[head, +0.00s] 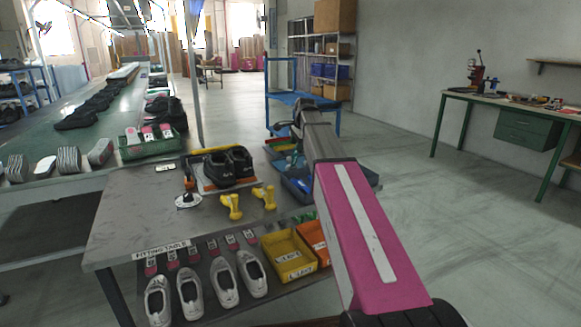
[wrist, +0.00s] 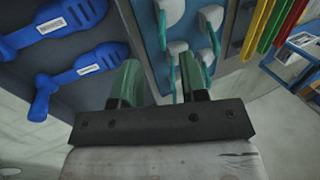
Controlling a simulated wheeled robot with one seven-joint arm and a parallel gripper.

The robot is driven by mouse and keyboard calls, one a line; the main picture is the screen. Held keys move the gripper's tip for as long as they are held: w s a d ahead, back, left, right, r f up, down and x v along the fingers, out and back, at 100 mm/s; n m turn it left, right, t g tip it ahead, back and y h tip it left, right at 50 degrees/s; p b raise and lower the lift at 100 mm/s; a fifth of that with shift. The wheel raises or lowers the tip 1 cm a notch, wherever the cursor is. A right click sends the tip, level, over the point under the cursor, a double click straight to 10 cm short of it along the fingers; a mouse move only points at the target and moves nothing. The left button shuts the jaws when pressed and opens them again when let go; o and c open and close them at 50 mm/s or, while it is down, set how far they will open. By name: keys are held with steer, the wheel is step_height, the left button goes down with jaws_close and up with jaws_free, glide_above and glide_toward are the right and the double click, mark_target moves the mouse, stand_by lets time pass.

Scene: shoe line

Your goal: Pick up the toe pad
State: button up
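I cannot tell for certain which thing is the toe pad. In the wrist view, several pale, rounded pads with teal stems (wrist: 177,47) sit on a blue surface beyond my fingers. My gripper (wrist: 160,82) has two green fingers standing apart, with nothing seen held between them. The pads lie ahead of it and to the right. In the head view, my pink and grey arm reaches out past the right end of the fitting table (head: 125,215). My fingers cannot be made out there, and the arm hides part of the blue tray (head: 298,188) beside the table.
Blue labelled tools (wrist: 85,68) lie left of my fingers, and coloured strips (wrist: 268,25) are at the upper right. Black shoes (head: 228,166) and yellow tools (head: 232,206) stand on the table. A yellow bin (head: 288,257) is on its lower shelf. Open floor lies right.

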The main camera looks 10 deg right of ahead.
mark_target(292, 166)
steer(key=x, duration=0.9)
steer(key=shift+w+a+f, duration=0.15)
steer(key=shift+w+f, duration=0.1)
steer(key=shift+w, duration=0.05)
jaws_close()
